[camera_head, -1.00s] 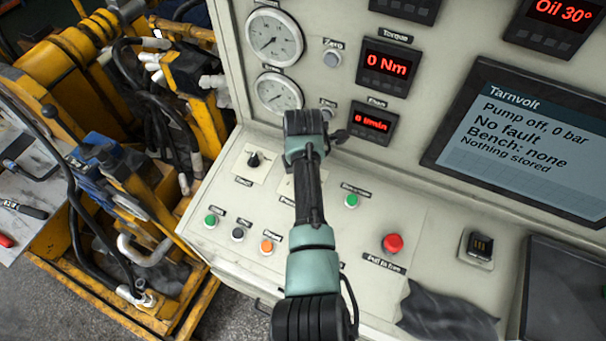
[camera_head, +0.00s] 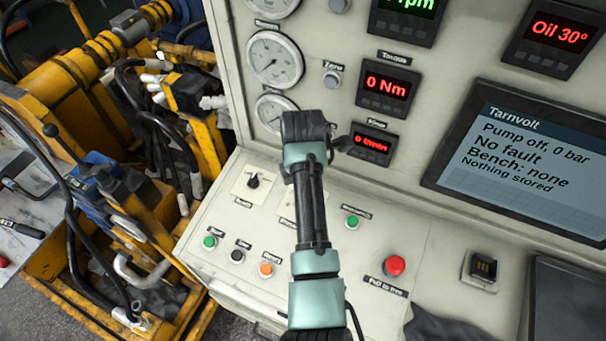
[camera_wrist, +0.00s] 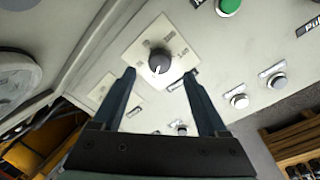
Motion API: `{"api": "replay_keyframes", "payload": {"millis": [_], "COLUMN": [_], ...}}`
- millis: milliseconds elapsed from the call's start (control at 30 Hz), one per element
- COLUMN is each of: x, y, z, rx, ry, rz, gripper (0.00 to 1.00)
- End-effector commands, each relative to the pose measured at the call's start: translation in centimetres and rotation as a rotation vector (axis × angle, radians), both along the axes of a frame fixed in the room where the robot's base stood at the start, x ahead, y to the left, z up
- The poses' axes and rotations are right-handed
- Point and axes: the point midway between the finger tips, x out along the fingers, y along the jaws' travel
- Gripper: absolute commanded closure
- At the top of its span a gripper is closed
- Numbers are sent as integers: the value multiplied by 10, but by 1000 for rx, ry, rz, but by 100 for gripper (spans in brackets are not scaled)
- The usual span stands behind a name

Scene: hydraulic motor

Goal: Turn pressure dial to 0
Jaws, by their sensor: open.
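The pressure dial (camera_wrist: 160,62), a dark round knob with a white mark, sits on a pale square scale plate in the wrist view. Its mark points toward the bottom of that view, and the scale's lettering is too small to read. In the head view my arm hides the dial; only an edge of its plate (camera_head: 288,203) shows. My gripper (camera_wrist: 158,74) is open, one finger on each side of the dial in the picture. I cannot tell whether the fingers touch it. The screen (camera_head: 525,160) reads "Pump off, 0 bar".
Another black knob (camera_head: 253,181) stands left of my arm. Green (camera_head: 209,242), dark (camera_head: 236,256) and orange (camera_head: 265,270) buttons line the panel's front. A red button (camera_head: 395,266) and another green button (camera_head: 352,222) are to the right. Gauges (camera_head: 275,59) and displays rise behind.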

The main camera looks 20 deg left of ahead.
Motion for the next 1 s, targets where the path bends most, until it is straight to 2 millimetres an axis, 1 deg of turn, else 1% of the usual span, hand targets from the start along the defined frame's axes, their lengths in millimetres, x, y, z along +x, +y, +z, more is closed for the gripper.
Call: {"api": "replay_keyframes", "payload": {"millis": [33, 200, 300, 400, 600, 1000], "x": [0, -6, -9, -11, -13, -13], "y": [-1, -3, -4, -5, -5, -5], "z": [9, 43, 59, 69, 76, 76], "rx": [2, 2, 1, 1, 1, 0], "ry": [-5, -5, -3, -2, 0, 0], "rz": [0, 1, 0, 0, 1, 1], "gripper": [24, 24, 24, 24, 24, 24]}}
